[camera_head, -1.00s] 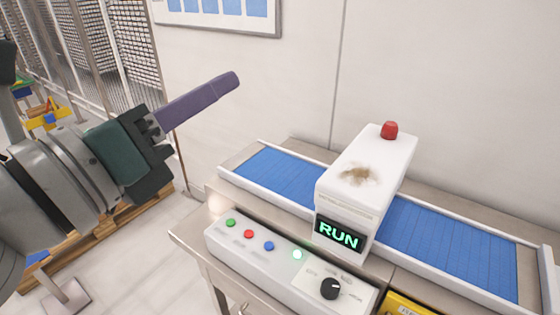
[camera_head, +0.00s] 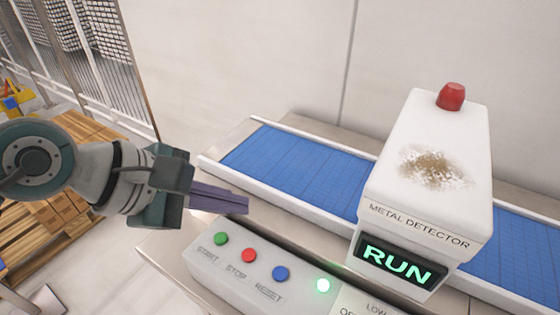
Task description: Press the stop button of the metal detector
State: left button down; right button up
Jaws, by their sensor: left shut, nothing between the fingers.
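The metal detector (camera_head: 420,190) is a white box over a blue belt, with a dirty patch on top and a lit screen reading RUN (camera_head: 398,265). Its control panel (camera_head: 215,275) at the front carries a green START button (camera_head: 221,238), a red STOP button (camera_head: 249,255) and a blue RESET button (camera_head: 280,273). My left gripper (camera_head: 245,204) is shut and empty, its purple fingers pointing right. In the picture the fingertips show above the STOP button, apart from it. My right gripper is not in view.
A green lamp (camera_head: 323,285) glows on the panel. A red dome (camera_head: 451,96) stands on top of the detector. The blue conveyor belt (camera_head: 290,172) runs behind the panel. Wooden pallets (camera_head: 60,205) and a mesh fence (camera_head: 115,50) are at the left.

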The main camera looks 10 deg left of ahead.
aim_at(249, 255)
pick_arm(q)
jog(key=shift+s+f, duration=0.1)
notch_tip(249, 255, down, 9)
jog(key=b, duration=0.8)
jog(key=shift+r, duration=0.2)
dwell(1.7)
jog(key=shift+f+b, duration=0.4)
jog(key=shift+f, duration=0.05)
jog(key=shift+f+b, duration=0.35)
dwell(0.4)
dwell(0.3)
jog(key=shift+r+p, duration=0.7)
jog(key=shift+r, duration=0.1)
